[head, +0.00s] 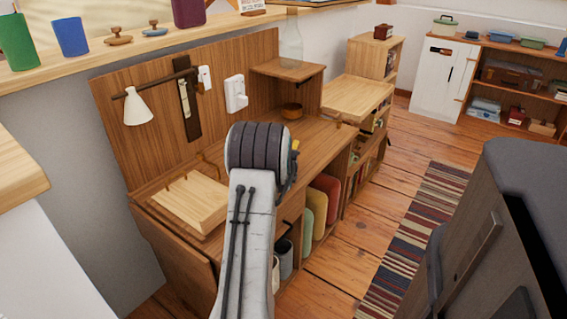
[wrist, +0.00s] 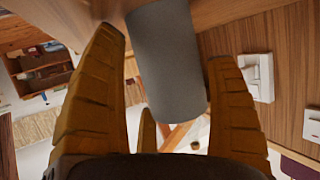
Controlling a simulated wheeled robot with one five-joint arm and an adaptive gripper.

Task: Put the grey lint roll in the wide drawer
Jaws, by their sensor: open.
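The grey lint roll (wrist: 167,55) appears as a plain grey cylinder in the wrist view, between the two yellow fingers of my gripper (wrist: 165,45). The fingers are spread. The wooden desk (head: 313,135) lies around and beyond my arm. A drawer front with a dark pull (head: 286,223) shows partly below the desk top; whether it is the wide drawer cannot be told.
A lamp (head: 138,107) is on the back panel. A dark grey piece of furniture (head: 500,240) stands at right.

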